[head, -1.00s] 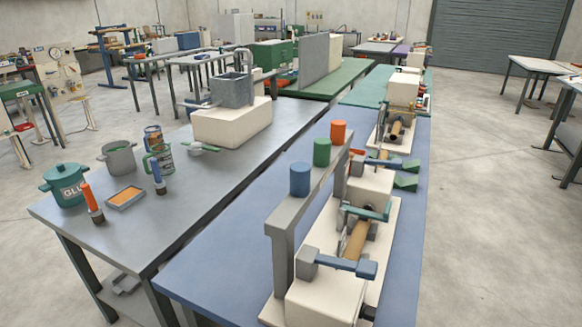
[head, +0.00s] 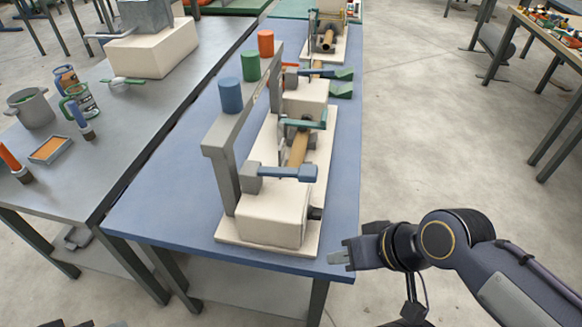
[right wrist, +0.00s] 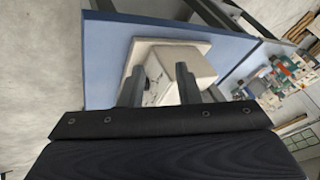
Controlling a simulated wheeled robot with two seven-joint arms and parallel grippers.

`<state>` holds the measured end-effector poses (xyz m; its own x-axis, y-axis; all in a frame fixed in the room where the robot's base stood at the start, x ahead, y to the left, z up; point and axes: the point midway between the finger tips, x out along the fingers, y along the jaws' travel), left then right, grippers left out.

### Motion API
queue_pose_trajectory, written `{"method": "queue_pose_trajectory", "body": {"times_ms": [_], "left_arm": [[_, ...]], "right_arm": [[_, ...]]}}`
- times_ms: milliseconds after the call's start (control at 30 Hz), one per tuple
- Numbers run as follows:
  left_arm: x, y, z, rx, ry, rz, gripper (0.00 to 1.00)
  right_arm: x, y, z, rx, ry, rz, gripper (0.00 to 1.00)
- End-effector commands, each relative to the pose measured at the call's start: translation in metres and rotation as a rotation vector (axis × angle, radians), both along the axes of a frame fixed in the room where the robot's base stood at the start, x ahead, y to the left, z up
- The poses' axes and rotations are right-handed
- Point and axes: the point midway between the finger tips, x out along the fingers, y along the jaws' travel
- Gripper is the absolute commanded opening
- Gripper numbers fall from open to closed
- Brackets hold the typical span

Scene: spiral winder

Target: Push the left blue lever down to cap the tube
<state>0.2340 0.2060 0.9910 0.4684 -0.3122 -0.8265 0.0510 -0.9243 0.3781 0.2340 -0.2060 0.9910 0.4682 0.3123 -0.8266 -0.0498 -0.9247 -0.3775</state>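My right gripper (head: 341,255) is beside the table's front right corner, to the right of and lower than the block in the picture, apart from the lever. In the right wrist view its two fingers (right wrist: 158,86) stand apart with nothing held, and the cream block shows beyond them. My left gripper is not in view.
A teal lever (head: 303,124) and another blue lever (head: 318,73) are farther back. The blue table (head: 165,215) is clear at left; open floor lies to the right.

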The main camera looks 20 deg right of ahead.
Motion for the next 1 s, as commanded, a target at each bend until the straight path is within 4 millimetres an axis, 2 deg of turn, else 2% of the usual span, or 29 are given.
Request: {"method": "queue_pose_trajectory", "body": {"times_ms": [33, 133, 200, 267, 400, 600, 800, 1000], "left_arm": [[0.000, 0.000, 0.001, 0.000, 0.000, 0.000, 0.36], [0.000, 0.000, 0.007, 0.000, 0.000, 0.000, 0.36], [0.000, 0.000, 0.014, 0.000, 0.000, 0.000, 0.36], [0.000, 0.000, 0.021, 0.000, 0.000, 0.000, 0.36], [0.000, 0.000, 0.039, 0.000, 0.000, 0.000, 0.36], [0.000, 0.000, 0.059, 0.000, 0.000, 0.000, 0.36], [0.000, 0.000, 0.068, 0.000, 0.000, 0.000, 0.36], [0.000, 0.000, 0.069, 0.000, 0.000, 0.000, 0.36]], "right_arm": [[0.001, -0.001, 0.003, -0.003, 0.000, 0.007, 0.23], [0.009, -0.004, 0.017, -0.023, -0.006, 0.055, 0.10], [0.020, -0.009, 0.035, -0.052, -0.015, 0.124, 0.01], [0.033, -0.014, 0.055, -0.081, -0.030, 0.209, 0.00], [0.072, -0.028, 0.103, -0.150, -0.088, 0.454, 0.00], [0.126, -0.047, 0.153, -0.217, -0.219, 0.784, 0.00], [0.157, -0.060, 0.174, -0.255, -0.327, 0.976, 0.00], [0.163, -0.063, 0.178, -0.267, -0.359, 1.024, 0.00]]}}
